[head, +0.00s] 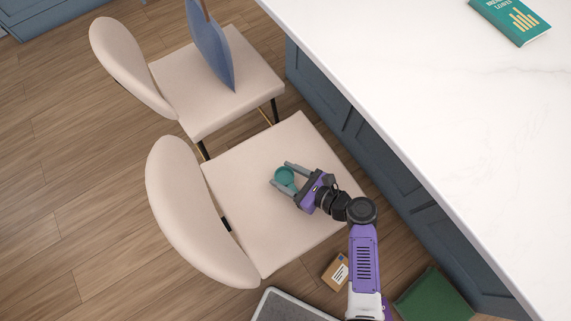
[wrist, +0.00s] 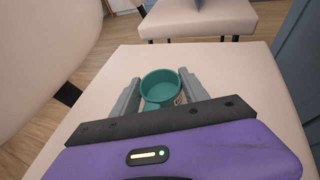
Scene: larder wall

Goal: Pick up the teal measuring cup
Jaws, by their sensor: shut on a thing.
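The teal measuring cup (head: 285,175) is over the cream seat of the nearer chair (head: 250,225). My gripper (head: 279,174) is shut on the cup, with one grey finger on each side of it. In the wrist view the cup (wrist: 160,86) shows upright between the two fingers (wrist: 160,97), its open top visible and looking empty. Its lower near part is hidden by the gripper body. I cannot tell whether the cup rests on the seat or is slightly above it.
A small cardboard box (head: 336,270) and a green item (head: 432,297) lie low near my arm.

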